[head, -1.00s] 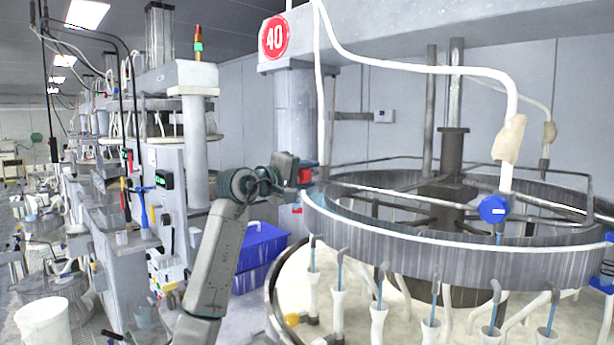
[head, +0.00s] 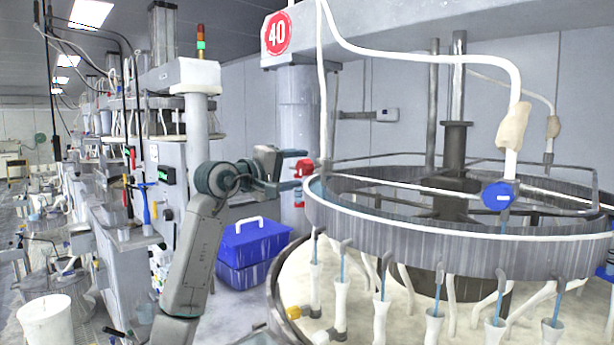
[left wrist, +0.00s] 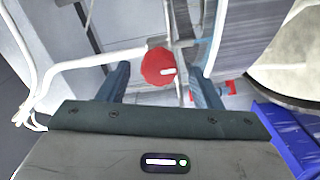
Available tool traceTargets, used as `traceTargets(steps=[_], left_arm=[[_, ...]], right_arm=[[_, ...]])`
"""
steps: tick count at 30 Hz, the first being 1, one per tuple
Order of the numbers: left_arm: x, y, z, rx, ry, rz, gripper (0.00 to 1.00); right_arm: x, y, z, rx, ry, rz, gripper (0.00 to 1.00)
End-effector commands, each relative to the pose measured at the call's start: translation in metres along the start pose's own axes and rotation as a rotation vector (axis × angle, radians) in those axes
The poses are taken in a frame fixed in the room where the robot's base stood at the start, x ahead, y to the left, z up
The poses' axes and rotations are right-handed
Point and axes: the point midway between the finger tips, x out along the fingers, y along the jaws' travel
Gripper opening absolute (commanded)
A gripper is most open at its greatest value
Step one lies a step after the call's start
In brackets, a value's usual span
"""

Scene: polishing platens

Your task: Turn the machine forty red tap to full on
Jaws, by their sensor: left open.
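The red tap (head: 303,167) sits at the left rim of the large round machine under the sign marked 40 (head: 277,33). My left gripper (head: 287,175) is open, just left of the tap in the head view. In the left wrist view the tap lies between the lines of the two fingers (left wrist: 160,75), with no visible contact. My right gripper is not in view.
The machine's grey ring (head: 450,255) fills the right side. A blue valve (head: 497,196) hangs over it on a white hose. A blue box (head: 254,240) stands on the floor behind my left arm. Other machines line the left.

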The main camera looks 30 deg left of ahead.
Motion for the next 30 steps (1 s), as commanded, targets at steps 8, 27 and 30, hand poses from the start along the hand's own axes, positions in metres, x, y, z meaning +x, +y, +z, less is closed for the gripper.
traceTargets(steps=[8, 27, 30], left_arm=[[-0.048, -0.003, 0.0, 0.002, 0.001, -0.001, 0.59], [-0.057, -0.001, 0.001, 0.0, -0.001, -0.001, 0.59], [-0.057, 0.0, 0.001, 0.0, -0.001, -0.001, 0.59]], right_arm=[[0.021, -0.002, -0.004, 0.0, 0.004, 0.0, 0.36], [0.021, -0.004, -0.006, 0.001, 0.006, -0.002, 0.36], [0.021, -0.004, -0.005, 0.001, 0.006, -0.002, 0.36]])
